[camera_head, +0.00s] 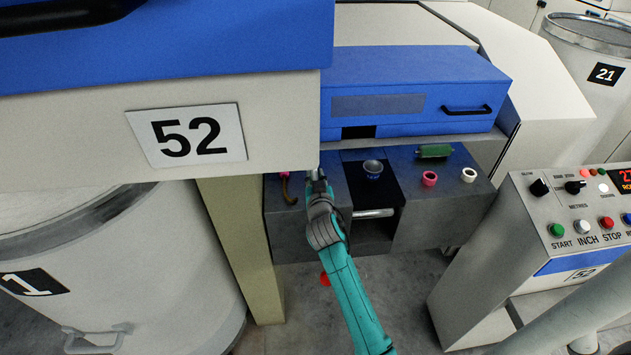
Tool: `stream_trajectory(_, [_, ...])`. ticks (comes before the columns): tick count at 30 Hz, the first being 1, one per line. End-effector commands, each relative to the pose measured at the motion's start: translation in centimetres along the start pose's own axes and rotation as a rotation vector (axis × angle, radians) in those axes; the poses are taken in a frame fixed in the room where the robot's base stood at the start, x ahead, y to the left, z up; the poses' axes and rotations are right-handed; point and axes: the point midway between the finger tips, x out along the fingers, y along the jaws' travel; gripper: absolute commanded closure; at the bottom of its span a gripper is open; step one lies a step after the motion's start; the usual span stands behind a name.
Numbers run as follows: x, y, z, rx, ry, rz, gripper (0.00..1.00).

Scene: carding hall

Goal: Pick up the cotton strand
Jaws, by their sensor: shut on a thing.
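My gripper (318,179) is at the left part of the grey metal deck, just below the lower edge of the large white and blue cover marked 52. Its fingers are small and partly hidden against the cover edge. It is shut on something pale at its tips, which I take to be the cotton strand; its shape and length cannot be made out. A pale horizontal bar (374,213) lies in the opening of the deck, to the right of my gripper; I cannot tell whether it is a roller or cotton.
The large cover (90,135) overhangs at left. A control panel (580,215) stands at right.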

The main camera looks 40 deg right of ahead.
Motion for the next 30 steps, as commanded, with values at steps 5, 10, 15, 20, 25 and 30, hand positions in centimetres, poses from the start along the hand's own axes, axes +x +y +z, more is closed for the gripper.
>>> stream_trajectory(5, [-0.1,0.0,-0.5,0.001,0.002,0.0,1.0])
stream_trajectory(10, [-0.4,0.0,-2.8,0.001,0.004,0.0,1.0])
stream_trajectory(15, [-0.9,0.0,-6.1,0.002,0.004,0.0,1.0])
stream_trajectory(20, [-1.3,0.0,-8.5,0.002,0.003,0.0,1.0])
stream_trajectory(25, [-1.5,0.0,-9.7,0.0,0.001,0.0,1.0])
stream_trajectory(30, [-1.5,0.0,-9.9,0.0,0.0,0.0,1.0])
